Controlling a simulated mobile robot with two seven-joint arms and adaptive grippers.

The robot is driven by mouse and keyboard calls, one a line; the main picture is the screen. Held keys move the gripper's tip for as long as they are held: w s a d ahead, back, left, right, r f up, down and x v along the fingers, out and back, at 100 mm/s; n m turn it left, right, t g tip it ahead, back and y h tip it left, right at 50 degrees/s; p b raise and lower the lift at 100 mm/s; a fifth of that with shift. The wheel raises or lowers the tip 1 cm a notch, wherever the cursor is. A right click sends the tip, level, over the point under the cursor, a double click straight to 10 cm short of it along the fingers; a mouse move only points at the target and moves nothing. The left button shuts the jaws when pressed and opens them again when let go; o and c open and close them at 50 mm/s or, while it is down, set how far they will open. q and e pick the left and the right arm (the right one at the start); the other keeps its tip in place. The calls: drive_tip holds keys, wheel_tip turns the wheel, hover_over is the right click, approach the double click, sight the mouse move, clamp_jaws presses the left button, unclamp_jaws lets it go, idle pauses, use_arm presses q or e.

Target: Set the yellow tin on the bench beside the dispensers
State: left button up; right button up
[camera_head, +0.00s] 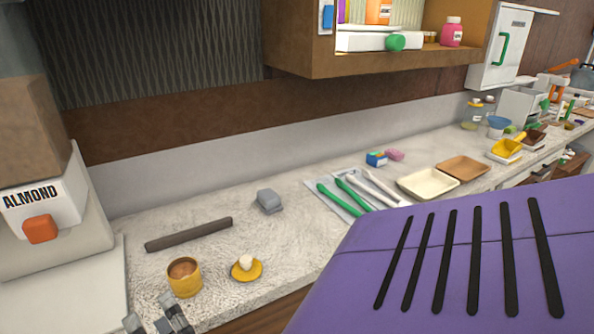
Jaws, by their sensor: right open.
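The yellow tin (184,287) stands upright on the speckled stone bench (215,262), near its front edge. Its top is open and the inside looks brown. A yellow disc like a lid, with a pale round knob (246,261), lies to its right, apart from it. A dispenser labelled ALMOND (75,212) with an orange spout stands at the left; no other dispenser is clear. My right gripper (152,321) shows only in part at the bottom edge, just below and left of the tin. It is open, with nothing seen between its fingers. My left gripper is not in view.
A dark bar (189,234) and a grey block (269,201) lie behind the tin. Green and white utensils (351,192), a cream tray (428,184) and a brown tray (462,168) are farther right. A wooden shelf (380,62) overhangs the back. Bare bench surrounds the tin.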

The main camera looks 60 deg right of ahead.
drive_tip(key=s+a+f+n+g+y, duration=0.2)
drive_tip(key=s+f+n+g+y, duration=0.25)
drive_tip(key=f+n, duration=0.55)
drive_tip(key=s+a+f+n+g+y, duration=0.2)
drive_tip(key=s+f+n+g+y, duration=0.25)
drive_tip(key=f, duration=0.95)
drive_tip(key=s+d+f+n+g+h, duration=0.1)
drive_tip(key=s+d+f+n+g, duration=0.1)
drive_tip(key=s+f, duration=0.4)
drive_tip(key=s+d+f+n+g+h, duration=0.1)
drive_tip(key=s+d+f+n+g, duration=0.1)
drive_tip(key=s+f, duration=0.4)
drive_tip(key=s+d+n, duration=0.1)
drive_tip(key=s+n, duration=0.1)
drive_tip(key=shift+s+d+f+g, duration=0.2)
drive_tip(key=shift+s+d+g, duration=0.1)
drive_tip(key=shift+s, duration=0.1)
